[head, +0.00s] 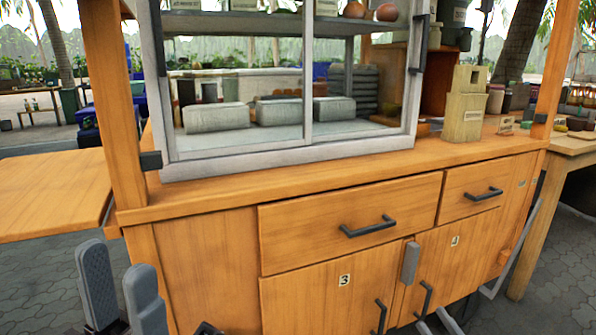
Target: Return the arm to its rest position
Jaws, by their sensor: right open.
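My left gripper (121,275) shows at the bottom left of the head view. Its two grey ribbed fingers point up and stand apart, with nothing seen between them. They are in front of the left part of the wooden cart (205,262), below its side shelf. The gripper's base and most of its arm are cut off by the bottom edge.
The cart has a wide drawer (350,222), a small drawer (485,187) and cabinet doors with protruding black handles. A glass case (290,150) stands on top. The side shelf (50,195) juts out left; a wooden table (570,150) stands right. Paved ground lies below the shelf.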

